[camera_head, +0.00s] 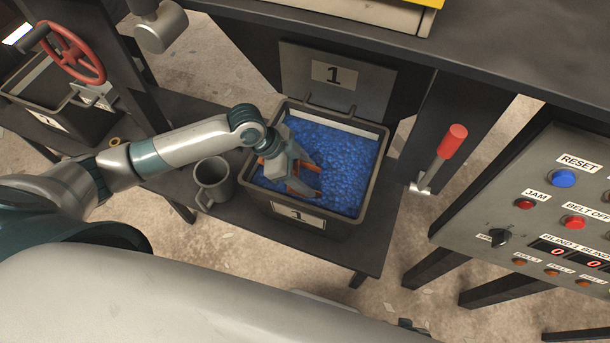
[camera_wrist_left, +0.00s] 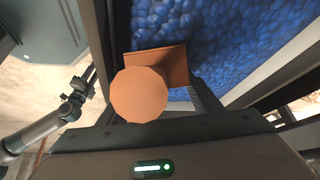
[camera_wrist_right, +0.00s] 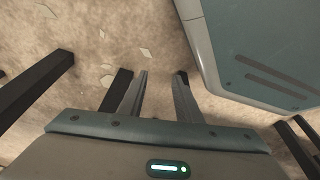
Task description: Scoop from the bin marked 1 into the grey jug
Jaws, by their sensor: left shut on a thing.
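The bin marked 1 (camera_head: 374,187) stands on a dark low bench, full of blue pellets (camera_head: 345,150). Its label faces front, and a raised plate behind it also reads 1. My left gripper (camera_head: 300,168) is inside the bin, shut on an orange scoop (camera_head: 303,188), low at the pellets. In the left wrist view the scoop's round handle end (camera_wrist_left: 142,95) covers much of it; whether it holds pellets is hidden. The grey jug (camera_head: 213,182) stands upright just left of the bin; its inside looks empty. My right gripper (camera_wrist_right: 162,75) is open and empty above the floor.
Another dark bin (camera_head: 60,115) sits at the left under a red handwheel (camera_head: 75,55). A small brass ring (camera_head: 115,141) lies on the bench (camera_head: 375,245). A red-handled lever (camera_head: 447,150) and a button panel (camera_head: 520,215) stand to the right.

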